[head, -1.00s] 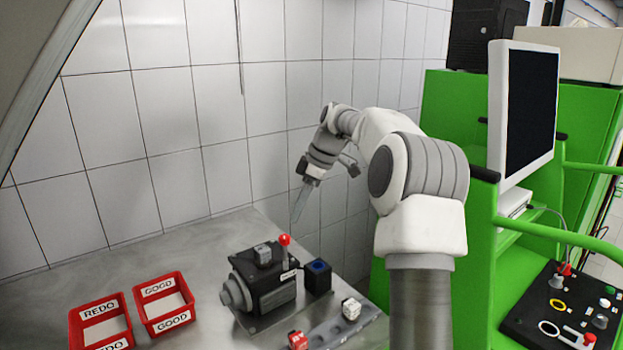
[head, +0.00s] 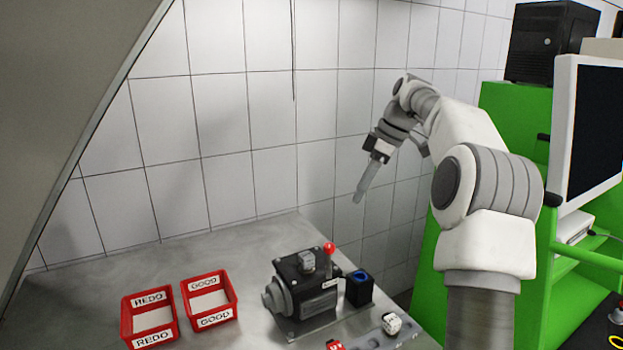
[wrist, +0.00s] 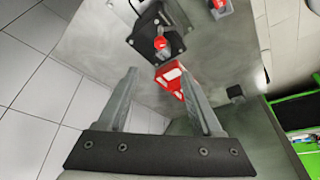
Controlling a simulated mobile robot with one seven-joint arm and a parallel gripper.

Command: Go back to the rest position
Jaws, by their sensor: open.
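My gripper (head: 360,198) hangs in the air in front of the tiled wall, above and to the right of the pump unit (head: 300,299) in the head view. Its fingers point down and slightly left. In the wrist view my gripper (wrist: 158,72) has its two fingers spread apart with nothing held between them. The black pump unit with a red-knobbed lever (head: 329,248) stands on the metal table (head: 235,250).
A red REDO bin (head: 153,339) and a red GOOD bin (head: 215,319) sit left of the pump. A green frame with a monitor (head: 592,125) stands at the right.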

